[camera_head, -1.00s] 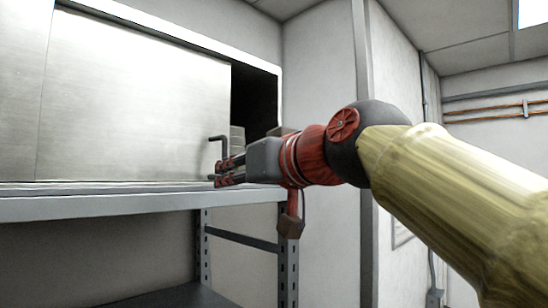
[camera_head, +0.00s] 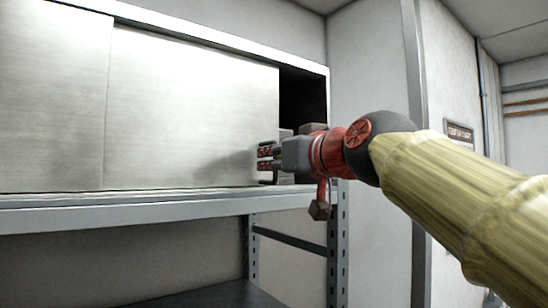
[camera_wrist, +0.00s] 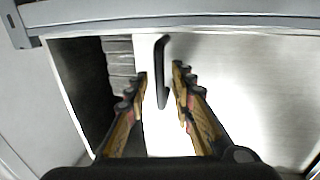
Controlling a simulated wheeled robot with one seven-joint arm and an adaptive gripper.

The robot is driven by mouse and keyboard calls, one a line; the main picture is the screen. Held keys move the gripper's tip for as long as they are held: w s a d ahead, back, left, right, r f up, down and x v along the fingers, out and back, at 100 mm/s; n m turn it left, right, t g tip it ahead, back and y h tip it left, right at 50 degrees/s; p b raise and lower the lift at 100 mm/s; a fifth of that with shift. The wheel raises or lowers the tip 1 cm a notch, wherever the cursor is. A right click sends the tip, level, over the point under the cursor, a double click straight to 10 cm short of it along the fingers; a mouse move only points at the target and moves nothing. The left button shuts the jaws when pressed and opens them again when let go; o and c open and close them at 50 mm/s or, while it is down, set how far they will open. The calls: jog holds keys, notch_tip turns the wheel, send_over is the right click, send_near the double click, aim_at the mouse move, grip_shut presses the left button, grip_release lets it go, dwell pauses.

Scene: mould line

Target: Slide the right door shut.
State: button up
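The right door (camera_head: 190,110) is a brushed metal sliding panel on the cabinet. A dark gap (camera_head: 303,95) stands open between its right edge and the cabinet's right side. My gripper (camera_head: 266,158) is at the door's right edge, in front of its handle. In the wrist view, the dark bar handle (camera_wrist: 161,72) lies between the two spread fingertips, with space visible on both sides. The fingers do not appear closed on it. The door (camera_wrist: 245,90) fills the right of that view, and the gap (camera_wrist: 82,70) shows at the left. The gripper hides much of the handle in the head view.
The left door (camera_head: 50,90) sits beside the right one. Grey stacked items (camera_wrist: 120,62) lie inside the gap. The cabinet rests on a grey shelf (camera_head: 150,212) with a perforated upright (camera_head: 338,240). A wall stands right of the cabinet.

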grip_shut()
dwell(0.9)
